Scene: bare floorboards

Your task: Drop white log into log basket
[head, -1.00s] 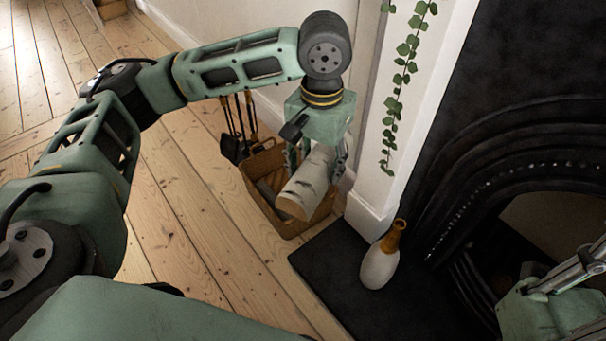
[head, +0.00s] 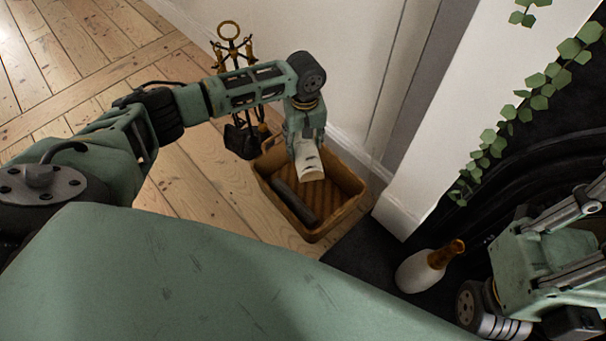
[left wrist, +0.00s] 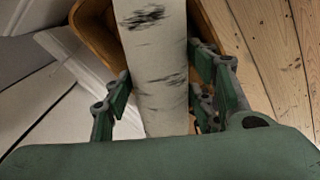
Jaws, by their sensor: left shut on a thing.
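The white log (head: 310,168) has pale bark with dark marks and is held between the fingers of my left gripper (head: 306,146). The left wrist view shows the log (left wrist: 162,62) running between the fingers of that gripper (left wrist: 160,88), one on each side. The log basket (head: 338,222) is a brown, open-topped box on the floor. The log shows over the inside of the basket, and its lower end looks clear of the basket's bottom. My right gripper (head: 570,235) is at the right edge, its fingertips cut off by the frame.
A dark log (head: 294,204) lies in the basket's left side; its right side is bare. Fire tools (head: 236,90) stand behind the basket. A white vase with a brown neck (head: 420,270) is on the dark hearth (head: 362,245). A white wall corner (head: 405,205) rises right of the basket.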

